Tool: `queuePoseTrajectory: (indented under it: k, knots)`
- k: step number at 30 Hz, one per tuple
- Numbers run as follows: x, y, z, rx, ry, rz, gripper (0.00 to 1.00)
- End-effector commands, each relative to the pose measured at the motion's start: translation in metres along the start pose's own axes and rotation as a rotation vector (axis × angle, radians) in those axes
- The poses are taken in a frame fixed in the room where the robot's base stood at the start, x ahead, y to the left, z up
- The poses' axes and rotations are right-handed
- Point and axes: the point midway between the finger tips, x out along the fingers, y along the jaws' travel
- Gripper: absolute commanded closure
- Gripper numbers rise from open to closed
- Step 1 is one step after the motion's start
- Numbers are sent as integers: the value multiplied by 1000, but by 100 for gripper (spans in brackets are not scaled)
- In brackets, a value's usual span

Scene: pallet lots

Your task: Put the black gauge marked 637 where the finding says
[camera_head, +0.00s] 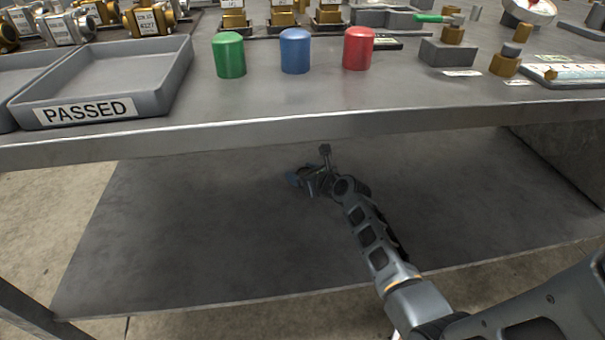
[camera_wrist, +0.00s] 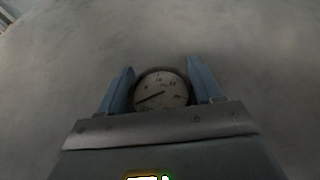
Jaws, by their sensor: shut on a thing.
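A round gauge with a dark rim and a pale dial (camera_wrist: 160,92) sits between the two blue fingers of my gripper (camera_wrist: 161,68) in the wrist view. My gripper is shut on it. No 637 mark can be read on it. In the head view my gripper (camera_head: 302,178) is small and dark, under the workbench and over the lower shelf (camera_head: 180,230). The gauge cannot be made out clearly there, and I cannot tell whether it touches the shelf.
The workbench top (camera_head: 270,110) overhangs my arm. On it stand a grey tray labelled PASSED (camera_head: 165,85), a green cylinder (camera_head: 229,55), a blue cylinder (camera_head: 295,51), a red cylinder (camera_head: 358,48) and several brass fittings. The lower shelf looks bare around my gripper.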

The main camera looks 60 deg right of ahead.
Motion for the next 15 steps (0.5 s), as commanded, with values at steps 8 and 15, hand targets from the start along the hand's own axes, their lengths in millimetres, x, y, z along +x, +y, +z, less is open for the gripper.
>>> queuePoseTrajectory:
  k: [8, 15]
  knots:
    - [1, 0, -2, 0, 1, 0, 14]
    - [0, 0, -2, 0, 1, 0, 10]
